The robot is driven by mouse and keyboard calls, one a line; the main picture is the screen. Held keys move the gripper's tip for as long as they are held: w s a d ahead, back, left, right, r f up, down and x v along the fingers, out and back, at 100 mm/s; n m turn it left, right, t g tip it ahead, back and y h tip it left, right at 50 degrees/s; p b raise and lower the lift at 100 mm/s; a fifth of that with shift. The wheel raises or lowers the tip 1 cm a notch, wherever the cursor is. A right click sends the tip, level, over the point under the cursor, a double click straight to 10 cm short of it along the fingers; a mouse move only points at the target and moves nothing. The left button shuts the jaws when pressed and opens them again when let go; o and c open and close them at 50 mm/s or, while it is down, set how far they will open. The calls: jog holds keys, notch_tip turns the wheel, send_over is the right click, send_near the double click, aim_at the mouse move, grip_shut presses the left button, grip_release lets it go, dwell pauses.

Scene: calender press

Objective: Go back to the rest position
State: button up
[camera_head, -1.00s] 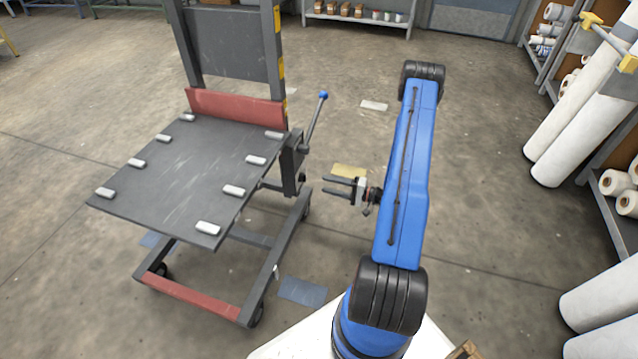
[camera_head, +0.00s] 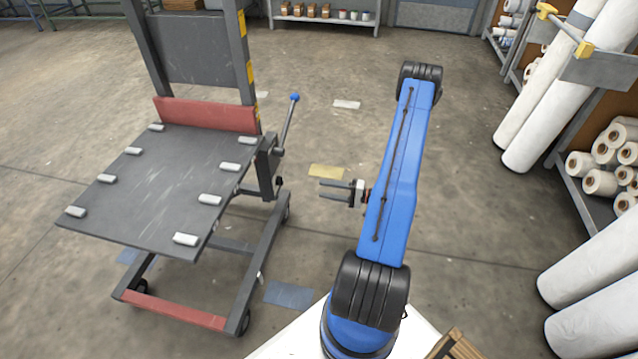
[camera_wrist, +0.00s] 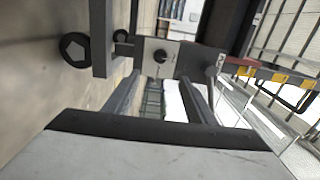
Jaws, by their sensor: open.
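My gripper (camera_head: 322,190) is at the end of my blue arm, right of the lift cart in the head view. Its two dark fingers point left toward the cart, with a gap between them. It is open and empty. In the wrist view the two fingers (camera_wrist: 160,100) stand apart, with nothing held between them. The lift cart's grey platform (camera_head: 150,190) carries several small light rollers along its edges. Its lever with a blue knob (camera_head: 294,98) rises at the platform's right side. The fingers look apart from the cart.
White rolls (camera_head: 545,105) lean against racks at the right, with smaller rolls (camera_head: 600,182) on a shelf. A low shelf with small boxes and cans (camera_head: 325,14) stands at the back. Yellow (camera_head: 327,171) and blue (camera_head: 289,295) patches mark the floor. The middle floor is open.

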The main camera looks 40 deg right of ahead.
jog(key=s+a+r+n+g+y, duration=0.1)
jog(key=a+r+n+g, duration=0.45)
jog(key=a+r, duration=0.7)
jog(key=s+a+r+n+g, duration=0.2)
jog(key=a+r+g, duration=0.65)
jog(key=r, duration=0.65)
jog(key=s+a+r+n+t+h, duration=0.1)
jog(key=s+a+r+h, duration=0.3)
jog(key=s+r, duration=0.5)
jog(key=s+a+r+n+t+h, duration=0.1)
jog(key=s+a+r+t+h, duration=0.2)
jog(key=s+r+h, duration=0.5)
jog(key=shift+s+a+r+n+t, duration=0.35)
jog(key=shift+s+a+r, duration=0.45)
jog(key=shift+s, duration=1.85)
jog(key=shift+d+r, duration=0.1)
